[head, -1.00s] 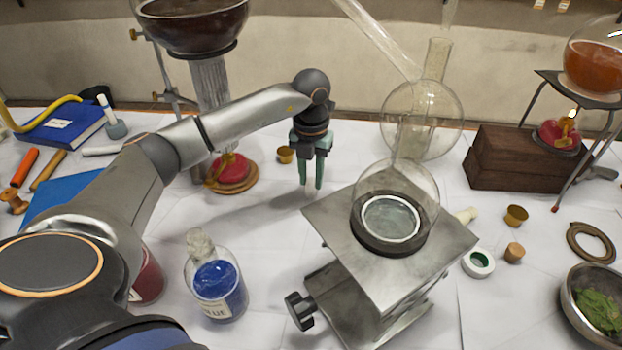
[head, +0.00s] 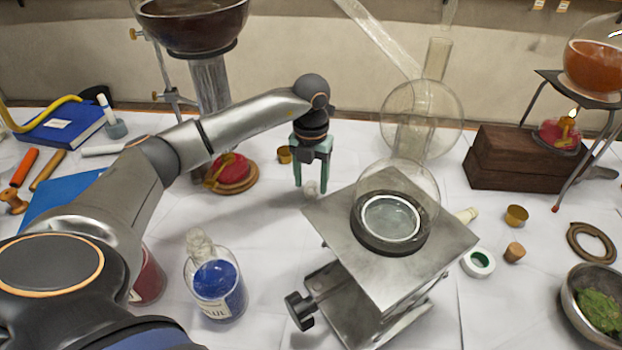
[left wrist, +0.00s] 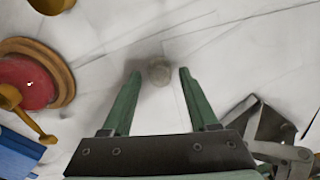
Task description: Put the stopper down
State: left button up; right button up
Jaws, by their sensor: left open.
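The stopper (head: 312,188) is a small, clear, roundish glass piece. It appears to rest on the white table covering, left of the metal lab jack. My left gripper (head: 312,186) hangs straight down over it, with its green fingers open on either side. In the left wrist view the stopper (left wrist: 158,72) shows from above as a pale round shape between the open fingertips (left wrist: 158,72), with a visible gap to each finger. My right gripper is in neither view.
The lab jack (head: 440,250) bearing a round flask stands close to the right. A red burner (head: 232,170) on a wooden base and a small brass cup (head: 284,155) are close on the left. A blue-filled bottle (head: 215,285) stands in front. A lamp (head: 565,133) burns at far right.

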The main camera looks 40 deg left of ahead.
aim_at(311, 184)
pick_arm(q)
notch_tip(311, 184, up, 12)
jog(key=p, duration=0.1)
jog(key=shift+r, duration=0.15)
dwell(0.6)
